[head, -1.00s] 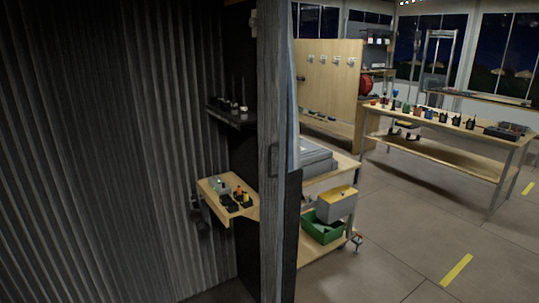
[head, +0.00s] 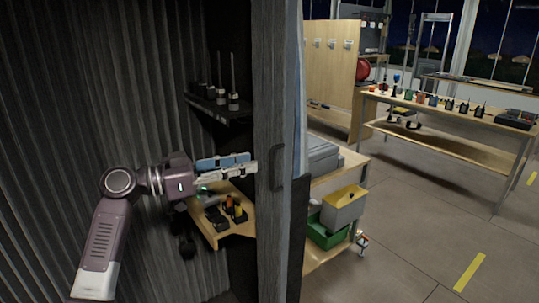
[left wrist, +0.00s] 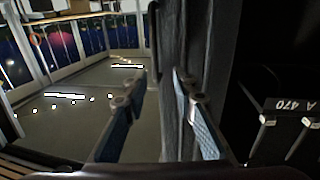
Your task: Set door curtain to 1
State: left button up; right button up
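The door curtain (head: 279,120) shows as a grey upright panel edge in the middle of the head view, with a dark handle (head: 276,168) on it. The same panel (left wrist: 178,75) stands upright in the left wrist view, its handle (left wrist: 153,45) beyond the fingers. My left gripper (head: 252,167) points right, with its tips close to the panel just left of the handle. In the left wrist view its two fingers (left wrist: 163,98) are apart, with the panel's edge between them in the picture. I cannot tell if they touch it. My right gripper is out of view.
Corrugated dark curtain wall (head: 80,90) fills the left. A small wooden shelf (head: 215,232) with dark devices sits below my left gripper, and a black shelf (head: 222,108) is above. A cart (head: 318,262) with a green bin stands right of the panel.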

aim_at(271, 157)
pick_arm(q)
jog(key=d, duration=0.1)
jog(key=d+p, duration=0.1)
jog(key=d, duration=0.1)
jog(key=w+d+r+p, duration=0.1)
jog(key=d, duration=0.1)
jog(key=shift+w+d+f, duration=0.25)
jog(key=shift+w+d, duration=0.35)
jog(key=shift+d, duration=0.4)
jog(key=shift+w+f, duration=0.1)
grip_shut()
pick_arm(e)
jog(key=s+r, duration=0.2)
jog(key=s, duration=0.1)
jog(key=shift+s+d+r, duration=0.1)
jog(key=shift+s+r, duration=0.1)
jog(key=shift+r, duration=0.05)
